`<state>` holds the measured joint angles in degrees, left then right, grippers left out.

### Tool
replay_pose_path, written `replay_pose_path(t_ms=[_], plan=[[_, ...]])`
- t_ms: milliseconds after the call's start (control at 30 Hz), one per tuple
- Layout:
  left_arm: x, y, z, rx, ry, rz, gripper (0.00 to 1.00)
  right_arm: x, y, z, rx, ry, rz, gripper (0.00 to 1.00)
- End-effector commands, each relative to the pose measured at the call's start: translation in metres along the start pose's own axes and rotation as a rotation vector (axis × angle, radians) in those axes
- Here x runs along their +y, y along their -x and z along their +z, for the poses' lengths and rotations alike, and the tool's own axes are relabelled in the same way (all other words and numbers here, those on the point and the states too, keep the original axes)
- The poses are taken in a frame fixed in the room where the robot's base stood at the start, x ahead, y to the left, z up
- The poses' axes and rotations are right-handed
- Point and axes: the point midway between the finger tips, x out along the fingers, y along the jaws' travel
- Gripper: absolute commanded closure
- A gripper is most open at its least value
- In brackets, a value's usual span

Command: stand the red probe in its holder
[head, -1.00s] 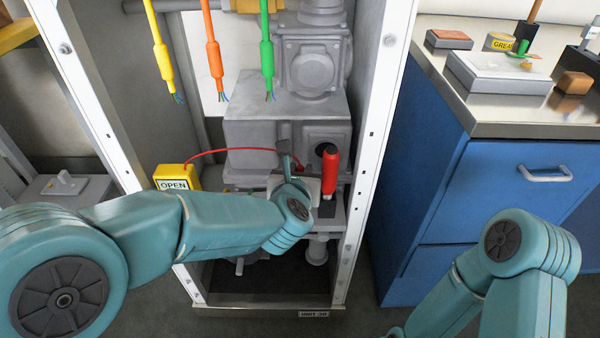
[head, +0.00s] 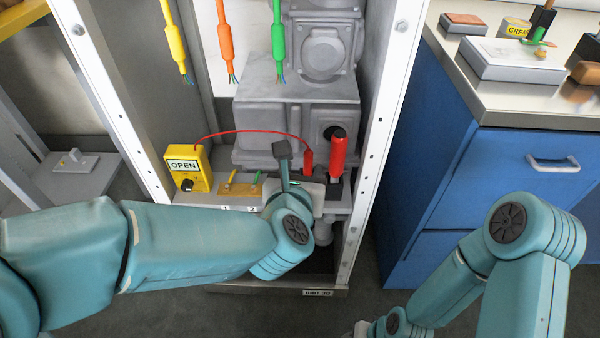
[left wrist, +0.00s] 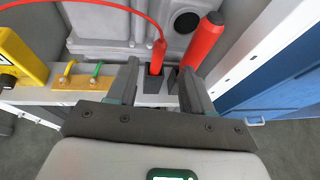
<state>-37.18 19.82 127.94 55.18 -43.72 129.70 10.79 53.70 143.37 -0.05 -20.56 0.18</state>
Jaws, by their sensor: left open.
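The red probe (head: 307,161), with a thin red lead from its top, stands upright on the ledge in the cabinet. In the left wrist view the probe (left wrist: 157,57) has its lower end at a dark grey block, its holder (left wrist: 153,86); how deep it sits I cannot tell. My left gripper (head: 297,168) is open in front of it. In the left wrist view the open fingers (left wrist: 158,66) appear on either side of the probe, apart from it. My right arm is at the lower right; only a sliver of its gripper (head: 363,328) shows, its fingers hidden.
A bigger red handle (head: 338,155) on a dark base stands close right of the probe. A yellow meter (head: 187,168) reading OPEN holds the lead's other end. A brass plate (head: 240,184) with yellow and green stubs lies between. White cabinet posts (head: 380,140) bound the opening.

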Motion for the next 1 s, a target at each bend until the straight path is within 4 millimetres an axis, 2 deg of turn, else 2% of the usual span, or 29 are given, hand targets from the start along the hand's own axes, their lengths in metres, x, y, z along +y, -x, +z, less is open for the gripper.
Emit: replay_pose_path(t_ms=[100, 300, 433, 467, 533, 567, 667, 700, 767, 800, 900, 1000], plan=[[-0.001, 0.018, 0.002, -0.001, -0.001, -0.002, 0.49, -0.002, 0.004, 0.001, -0.002, 0.003, 0.0, 0.57], [0.0, 0.029, 0.0, 0.0, -0.001, 0.0, 0.49, -0.003, 0.004, 0.001, -0.003, 0.004, 0.0, 0.57], [0.003, 0.024, -0.007, 0.014, -0.047, 0.002, 0.49, -0.002, 0.004, 0.001, -0.003, 0.004, 0.0, 0.57], [0.005, 0.02, -0.013, 0.027, -0.091, 0.001, 0.49, -0.002, 0.004, 0.001, -0.003, 0.004, 0.0, 0.57], [0.014, 0.005, -0.037, 0.077, -0.271, -0.01, 0.49, -0.002, 0.004, 0.001, -0.003, 0.004, 0.0, 0.57], [0.019, -0.003, -0.052, 0.108, -0.378, -0.023, 0.49, -0.002, 0.004, 0.001, -0.003, 0.004, 0.0, 0.57], [0.042, -0.027, -0.122, 0.238, -0.822, -0.128, 0.49, -0.002, 0.004, 0.001, -0.003, 0.003, 0.0, 0.57], [0.052, -0.032, -0.154, 0.287, -1.011, -0.202, 0.49, -0.002, 0.004, 0.001, -0.003, 0.003, 0.0, 0.57], [0.065, -0.034, -0.203, 0.344, -1.278, -0.345, 0.49, -0.002, 0.004, 0.001, -0.003, 0.003, 0.0, 0.57], [0.072, -0.031, -0.235, 0.364, -1.444, -0.459, 0.49, -0.002, 0.004, 0.001, -0.003, 0.003, 0.0, 0.57], [0.086, -0.011, -0.31, 0.338, -1.792, -0.78, 0.49, -0.002, 0.004, 0.001, -0.003, 0.003, 0.0, 0.57], [0.09, 0.018, -0.367, 0.207, -2.028, -1.079, 0.49, -0.002, 0.004, 0.001, -0.003, 0.003, 0.0, 0.57]])
